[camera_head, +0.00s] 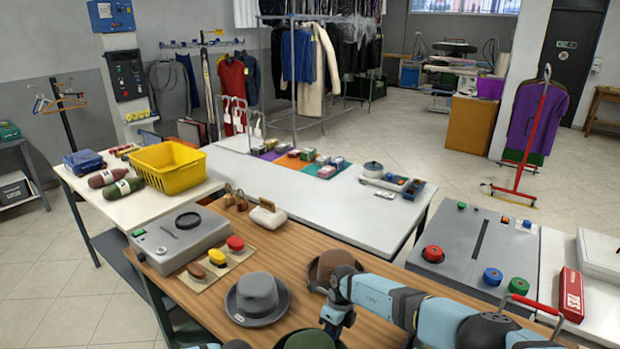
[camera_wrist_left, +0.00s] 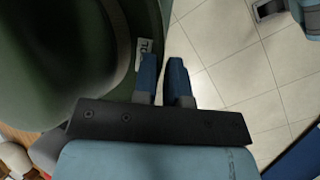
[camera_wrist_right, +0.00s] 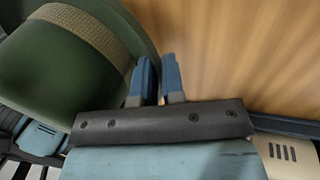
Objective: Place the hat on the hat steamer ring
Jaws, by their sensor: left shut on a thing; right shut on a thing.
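The green hat (camera_head: 310,341) shows only in part at the bottom edge of the head view. It fills the left of the right wrist view (camera_wrist_right: 50,65), with a woven band around its crown. My right gripper (camera_wrist_right: 157,60) is shut on its brim. My left gripper (camera_wrist_left: 162,60) is shut on the brim at another side, beside a small white tag. The fingers of the left gripper are out of the head view. The grey steamer unit (camera_head: 165,250) stands on the wooden table, with a dark round ring (camera_head: 188,221) on top.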

